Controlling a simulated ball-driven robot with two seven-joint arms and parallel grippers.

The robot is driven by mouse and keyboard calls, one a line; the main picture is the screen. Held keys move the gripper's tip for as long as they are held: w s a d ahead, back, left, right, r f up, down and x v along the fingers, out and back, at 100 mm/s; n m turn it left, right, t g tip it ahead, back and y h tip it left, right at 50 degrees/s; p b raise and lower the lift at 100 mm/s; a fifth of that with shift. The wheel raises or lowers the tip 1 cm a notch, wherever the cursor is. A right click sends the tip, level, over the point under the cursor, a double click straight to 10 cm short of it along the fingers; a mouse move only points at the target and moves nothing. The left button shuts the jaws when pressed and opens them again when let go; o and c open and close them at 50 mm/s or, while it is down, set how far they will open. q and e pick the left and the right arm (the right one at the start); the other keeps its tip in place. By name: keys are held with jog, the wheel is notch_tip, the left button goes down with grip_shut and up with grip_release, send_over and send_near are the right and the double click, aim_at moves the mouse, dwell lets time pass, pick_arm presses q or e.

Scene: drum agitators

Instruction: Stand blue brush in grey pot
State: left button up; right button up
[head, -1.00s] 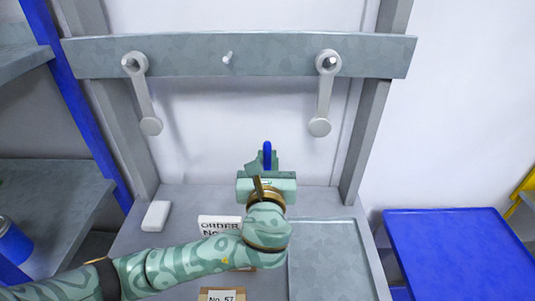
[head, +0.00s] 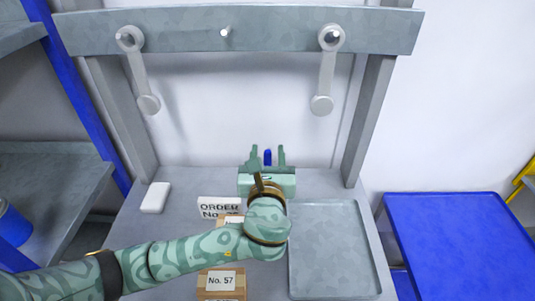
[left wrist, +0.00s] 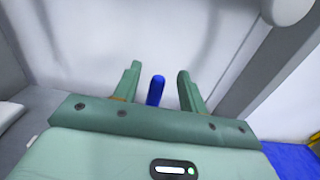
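The blue brush (head: 267,157) shows as a short upright blue piece beyond my left gripper's palm. It also shows in the left wrist view (left wrist: 155,91), leaning slightly, with clear gaps to both fingers. My left gripper (head: 267,149) is open, its fingers spread on either side of the brush. The brush's lower part is hidden behind the gripper body. I cannot make out the grey pot in either view, so I cannot tell what the brush rests in. My right gripper is not in view.
A grey rail (head: 180,33) with two hanging light-grey cranks (head: 327,75) spans the back. A grey tray (head: 335,285) lies right on the bench. A white block (head: 155,197), an order sign (head: 219,207) and a "No. 57" box (head: 221,282) are left. A blue table (head: 460,240) stands right.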

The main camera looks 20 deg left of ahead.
pick_arm(q)
jog(key=p+v, duration=0.8)
jog(key=v, duration=0.8)
jog(key=shift+s, duration=0.15)
